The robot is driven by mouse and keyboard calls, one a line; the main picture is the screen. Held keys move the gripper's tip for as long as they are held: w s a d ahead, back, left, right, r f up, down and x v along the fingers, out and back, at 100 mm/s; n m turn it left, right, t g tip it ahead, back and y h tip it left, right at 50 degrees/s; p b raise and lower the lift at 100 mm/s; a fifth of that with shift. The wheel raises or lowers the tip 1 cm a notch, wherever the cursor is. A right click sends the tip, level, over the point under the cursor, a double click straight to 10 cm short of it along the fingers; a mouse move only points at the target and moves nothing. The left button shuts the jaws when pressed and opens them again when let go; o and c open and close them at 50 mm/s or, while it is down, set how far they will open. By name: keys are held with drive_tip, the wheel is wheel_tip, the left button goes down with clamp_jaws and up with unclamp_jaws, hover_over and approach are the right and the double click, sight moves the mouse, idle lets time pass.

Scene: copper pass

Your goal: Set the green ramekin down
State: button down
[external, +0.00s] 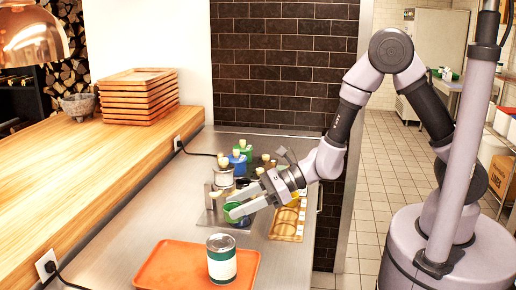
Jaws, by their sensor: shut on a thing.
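The green ramekin (231,212) is between the fingers of my gripper (234,206), over the steel counter (208,250). My gripper is shut on it and partly hides it. I cannot tell whether its base touches the counter or the grey metal plate (213,221) beneath it.
Several containers, including a blue pot (238,163) and a steel pot (223,178), stand behind my gripper. A wooden tray (287,224) lies to its right. A tin can (221,258) stands on an orange tray (169,265) in front. A wooden ledge (80,165) runs along the left.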

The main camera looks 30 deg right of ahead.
wheel_tip(320, 180, up, 3)
wheel_tip(320, 180, up, 5)
drive_tip(key=w+d+m+t+h+p, duration=0.1)
drive_tip(key=w+d+m+t+h, duration=0.1)
drive_tip(key=w+d, duration=0.65)
drive_tip(key=w+d+m+t+h+p, duration=0.1)
drive_tip(key=w+d+m+t, duration=0.15)
drive_tip(key=d, duration=1.05)
drive_tip(key=w+d+m+t+h+p, duration=0.1)
drive_tip(key=w+d+m+t+h, duration=0.1)
drive_tip(key=w+d, duration=0.7)
drive_tip(key=s+d+m+h, duration=0.2)
drive_tip(key=d+m+h, duration=0.1)
drive_tip(key=d, duration=1.2)
drive_tip(key=shift+t, duration=0.45)
drive_tip(key=f, duration=1)
drive_tip(key=shift+w+p, duration=0.2)
drive_tip(key=shift+p, duration=0.1)
drive_tip(key=b, duration=0.2)
hover_over(294, 158)
drive_tip(key=shift+s+a+f, duration=0.1)
drive_tip(key=shift+s+f, duration=0.1)
drive_tip(key=shift+f, duration=0.8)
wheel_tip(294, 158, down, 4)
drive_tip(key=shift+r+b, duration=0.25)
drive_tip(key=shift+b, duration=0.5)
drive_tip(key=shift+r, duration=0.2)
